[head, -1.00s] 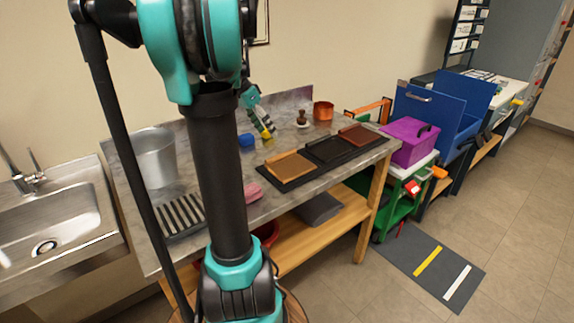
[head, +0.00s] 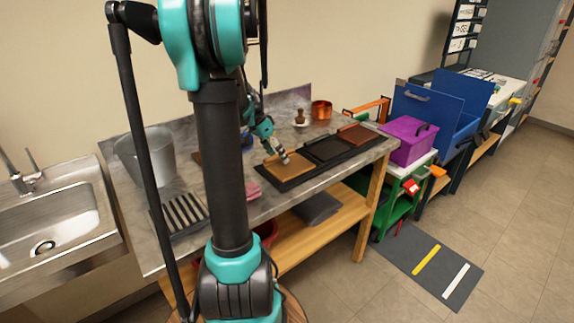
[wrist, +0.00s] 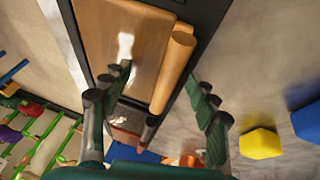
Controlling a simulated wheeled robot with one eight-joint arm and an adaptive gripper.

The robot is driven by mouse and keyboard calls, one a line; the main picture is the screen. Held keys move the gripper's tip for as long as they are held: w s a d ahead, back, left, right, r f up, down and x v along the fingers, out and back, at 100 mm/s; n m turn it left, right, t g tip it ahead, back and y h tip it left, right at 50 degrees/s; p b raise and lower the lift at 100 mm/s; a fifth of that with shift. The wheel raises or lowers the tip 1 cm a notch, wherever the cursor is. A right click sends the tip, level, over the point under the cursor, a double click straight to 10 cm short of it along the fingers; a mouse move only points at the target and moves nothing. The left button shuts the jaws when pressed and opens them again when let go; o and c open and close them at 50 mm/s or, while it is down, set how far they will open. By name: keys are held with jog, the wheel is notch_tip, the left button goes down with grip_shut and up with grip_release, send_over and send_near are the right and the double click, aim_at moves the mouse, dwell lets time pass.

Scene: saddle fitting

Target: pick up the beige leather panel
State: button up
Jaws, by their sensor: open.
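The beige leather panel (head: 277,171) lies in the left section of a long black tray (head: 290,186) on the workbench. In the wrist view the panel (wrist: 118,35) is flat, with a raised rolled edge along its right side. My gripper (head: 284,159) is just above the panel, pointing down at it. In the wrist view my gripper (wrist: 160,78) is open, its two dark green fingers on either side of the rolled edge. I cannot tell whether the fingertips touch the panel.
A dark panel (head: 327,150) and a reddish-brown panel (head: 357,134) fill the tray's other sections. A yellow hexagonal piece (wrist: 262,143) and a blue block (wrist: 309,122) lie beside the tray. A grey bucket (head: 150,157) and a slotted rack (head: 180,213) stand at left.

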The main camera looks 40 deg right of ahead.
grip_shut()
dwell(0.4)
jog(key=shift+r, duration=0.1)
